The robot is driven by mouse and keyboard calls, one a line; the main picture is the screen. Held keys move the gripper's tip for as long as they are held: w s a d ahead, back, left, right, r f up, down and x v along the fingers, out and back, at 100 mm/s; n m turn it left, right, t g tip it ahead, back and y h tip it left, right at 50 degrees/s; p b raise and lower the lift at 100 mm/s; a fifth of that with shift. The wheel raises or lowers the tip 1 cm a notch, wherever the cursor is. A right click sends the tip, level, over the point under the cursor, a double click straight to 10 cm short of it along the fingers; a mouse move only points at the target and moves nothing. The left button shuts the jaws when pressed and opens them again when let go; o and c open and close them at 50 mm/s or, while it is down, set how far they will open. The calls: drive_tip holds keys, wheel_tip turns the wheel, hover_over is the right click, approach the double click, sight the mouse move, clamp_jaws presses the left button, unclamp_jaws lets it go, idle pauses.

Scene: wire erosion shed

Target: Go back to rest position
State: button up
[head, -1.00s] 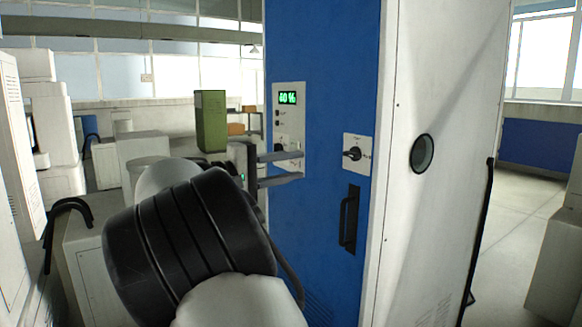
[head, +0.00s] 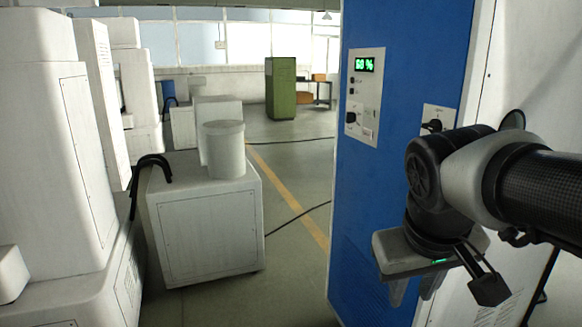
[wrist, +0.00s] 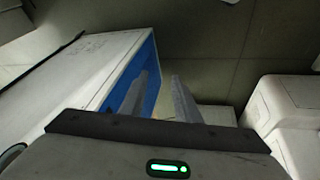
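My gripper (head: 411,296) is at the right of the head view, folded in close, with its fingers pointing down in front of the blue cabinet (head: 385,215). In the wrist view the two fingers of my gripper (wrist: 160,82) stand apart with nothing between them. The blue cabinet front carries a control panel (head: 363,95) with a lit green percent display. A second panel with a black rotary switch (head: 433,125) is partly hidden by my arm. The cabinet's door handle is not visible in the head view.
A white box cabinet (head: 210,225) with a grey cylinder (head: 224,150) on it stands left of centre. White machines (head: 55,130) line the left. A green cabinet (head: 281,88) stands far back. Floor with a yellow line (head: 290,205) and a dark cable (head: 297,217) is open between.

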drive_tip(key=s+a+f+m+t+y+p, duration=0.1)
drive_tip(key=s+a+t+y, duration=0.1)
drive_tip(key=s+a, duration=0.3)
wheel_tip(320, 180, up, 23)
drive_tip(key=p, duration=2.3)
drive_tip(key=shift+s+d+g, duration=0.3)
drive_tip(key=shift+d, duration=0.05)
